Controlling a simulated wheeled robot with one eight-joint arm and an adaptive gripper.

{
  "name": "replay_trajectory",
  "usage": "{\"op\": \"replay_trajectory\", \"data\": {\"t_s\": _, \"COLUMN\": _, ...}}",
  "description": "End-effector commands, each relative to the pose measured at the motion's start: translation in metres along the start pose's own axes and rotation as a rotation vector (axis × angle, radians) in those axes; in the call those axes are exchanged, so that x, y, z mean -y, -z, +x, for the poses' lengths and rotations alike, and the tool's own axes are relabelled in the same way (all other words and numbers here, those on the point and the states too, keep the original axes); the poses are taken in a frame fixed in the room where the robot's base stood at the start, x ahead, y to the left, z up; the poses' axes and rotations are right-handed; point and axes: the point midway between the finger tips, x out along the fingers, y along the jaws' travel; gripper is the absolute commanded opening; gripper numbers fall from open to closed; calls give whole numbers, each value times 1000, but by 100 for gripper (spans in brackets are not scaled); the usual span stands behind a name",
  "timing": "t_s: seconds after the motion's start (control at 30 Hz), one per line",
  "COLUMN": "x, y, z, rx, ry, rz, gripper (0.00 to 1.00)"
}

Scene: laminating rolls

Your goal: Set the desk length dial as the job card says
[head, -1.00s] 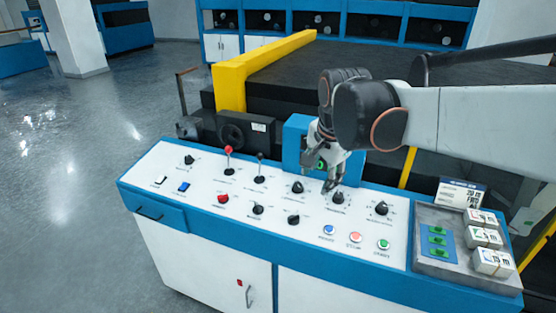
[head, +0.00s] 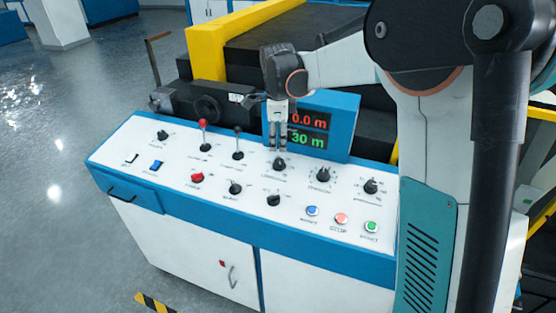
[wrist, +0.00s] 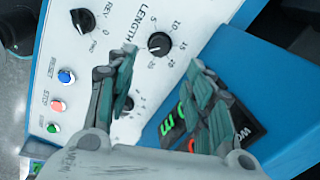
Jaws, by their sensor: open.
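The length dial (head: 279,163) is a black knob in the back row of the white desk top. In the wrist view the dial (wrist: 160,43) has LENGTH printed beside it and a scale with 5, 10, 15 and 20; its exact pointer setting is too small to tell. My gripper (head: 279,149) points down just above it. In the wrist view my gripper (wrist: 162,60) is open, its fingertips to either side of the dial, apparently not touching it. The display (head: 307,130) reads 0.0 m in red and 30 m in green. The job card is not in view now.
Another dial (head: 323,175) stands to the right, and a lever with a black knob (head: 238,142) to the left. Blue (head: 312,211), red (head: 341,218) and green (head: 371,227) buttons sit in front. The blue display housing (head: 341,143) rises close behind my gripper.

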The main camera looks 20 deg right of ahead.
Motion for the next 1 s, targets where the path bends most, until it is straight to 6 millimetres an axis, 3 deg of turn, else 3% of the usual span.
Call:
{"op": "replay_trajectory", "data": {"t_s": 0.2, "x": 0, "y": 0, "z": 48, "rx": 0, "ry": 0, "rz": -1, "gripper": 48}}
{"op": "replay_trajectory", "data": {"t_s": 0.5, "x": 0, "y": 0, "z": 92, "rx": 1, "ry": 1, "rz": -1, "gripper": 48}}
{"op": "replay_trajectory", "data": {"t_s": 0.97, "x": 0, "y": 0, "z": 102, "rx": 0, "ry": 1, "rz": -1, "gripper": 48}}
{"op": "replay_trajectory", "data": {"t_s": 1.0, "x": 0, "y": 0, "z": 102, "rx": 0, "ry": 1, "rz": -1, "gripper": 41}}
